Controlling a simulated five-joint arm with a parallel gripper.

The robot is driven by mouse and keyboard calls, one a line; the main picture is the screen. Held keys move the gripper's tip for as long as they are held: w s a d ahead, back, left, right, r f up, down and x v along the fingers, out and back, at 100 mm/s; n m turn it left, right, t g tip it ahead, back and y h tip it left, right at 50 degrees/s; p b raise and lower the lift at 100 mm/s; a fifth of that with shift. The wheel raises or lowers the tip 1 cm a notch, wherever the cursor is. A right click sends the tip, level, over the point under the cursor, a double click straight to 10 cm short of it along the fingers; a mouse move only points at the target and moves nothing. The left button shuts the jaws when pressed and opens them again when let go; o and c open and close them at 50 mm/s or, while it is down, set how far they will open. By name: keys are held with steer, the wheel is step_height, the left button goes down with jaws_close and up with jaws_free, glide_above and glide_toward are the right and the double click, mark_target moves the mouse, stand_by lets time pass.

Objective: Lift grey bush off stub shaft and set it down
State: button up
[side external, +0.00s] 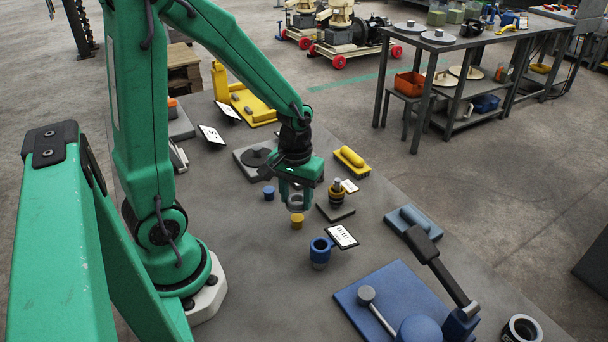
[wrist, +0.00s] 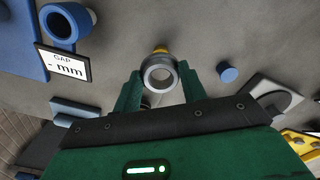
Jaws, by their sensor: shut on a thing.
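My gripper (side external: 296,194) is shut on the grey bush (side external: 296,203), a short open ring, and holds it above the grey bench. In the wrist view the bush (wrist: 158,73) sits between the two green fingers, its bore facing the camera. The stub shaft (side external: 337,184) stands upright on a dark plate to the right of my gripper, with a yellow and dark collar low on it and no grey bush around it. A small yellow cylinder (side external: 297,221) stands just below the bush in the side view; the gap between them is hard to judge.
A blue cup-like ring (side external: 320,251) and a white display card (side external: 342,236) are nearby in front. A small blue cylinder (side external: 268,192) stands to the left. A yellow block (side external: 350,158) lies behind the shaft.

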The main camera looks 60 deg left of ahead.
mark_target(296, 218)
steer(key=shift+f, duration=0.85)
stand_by(0.3)
steer(key=shift+f, duration=0.25)
steer(key=shift+f, duration=0.35)
stand_by(0.4)
steer(key=shift+f, duration=0.3)
steer(key=shift+f, duration=0.15)
stand_by(0.6)
steer(key=o, duration=2)
steer(key=shift+r, duration=0.2)
